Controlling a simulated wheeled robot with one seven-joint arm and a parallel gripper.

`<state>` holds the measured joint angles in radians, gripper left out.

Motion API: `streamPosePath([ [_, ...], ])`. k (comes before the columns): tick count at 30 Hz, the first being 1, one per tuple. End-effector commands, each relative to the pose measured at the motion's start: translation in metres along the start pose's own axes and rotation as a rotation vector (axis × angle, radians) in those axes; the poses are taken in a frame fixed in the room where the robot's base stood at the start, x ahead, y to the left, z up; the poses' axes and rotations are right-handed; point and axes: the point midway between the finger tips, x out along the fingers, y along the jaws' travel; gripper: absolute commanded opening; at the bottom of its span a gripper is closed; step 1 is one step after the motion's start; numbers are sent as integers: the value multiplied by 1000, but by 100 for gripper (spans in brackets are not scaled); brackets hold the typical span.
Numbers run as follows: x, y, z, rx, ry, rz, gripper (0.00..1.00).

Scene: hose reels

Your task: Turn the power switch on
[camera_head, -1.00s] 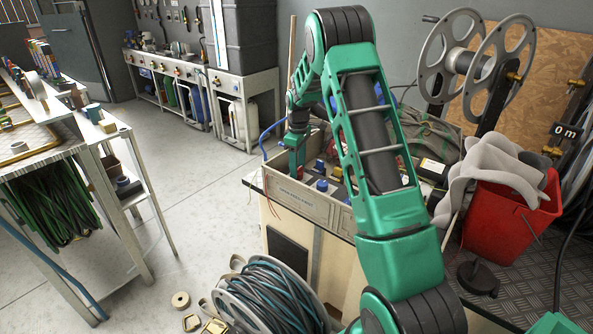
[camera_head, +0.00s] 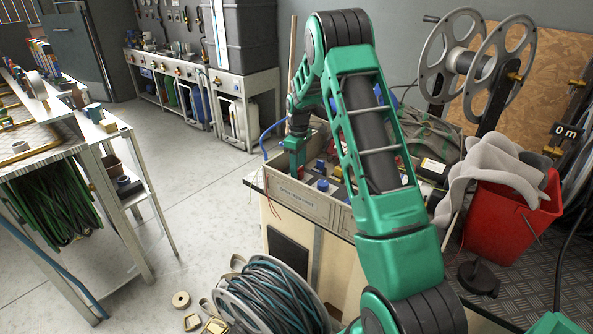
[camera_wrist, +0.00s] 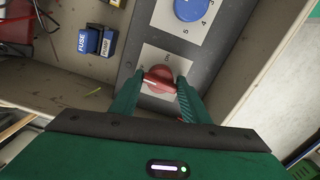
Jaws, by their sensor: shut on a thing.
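The power switch is a red rotary knob (camera_wrist: 159,79) on a pale label plate (camera_wrist: 166,63) with small lettering above the knob. My gripper (camera_wrist: 160,82) is shut on the knob in the wrist view, one finger on each side. A white mark shows on the left part of the knob. In the head view my gripper (camera_head: 297,168) reaches down into the open grey control box (camera_head: 305,202); its fingertips and the red knob are hidden there.
Above the switch is a blue dial (camera_wrist: 188,8) on a numbered plate. A hose reel (camera_head: 270,295) stands on the floor below, and a red bucket (camera_head: 512,215) is at right.

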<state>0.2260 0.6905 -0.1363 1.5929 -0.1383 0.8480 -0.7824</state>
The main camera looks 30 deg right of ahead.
Motion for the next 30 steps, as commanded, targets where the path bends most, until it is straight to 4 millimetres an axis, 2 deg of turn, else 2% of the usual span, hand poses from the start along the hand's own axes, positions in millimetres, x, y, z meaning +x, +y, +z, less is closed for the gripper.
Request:
streamPosePath([
  [8, -2, 2, 0, 185, 4, 6, 20],
  [30, -2, 1, -2, 884, 7, 4, 20],
])
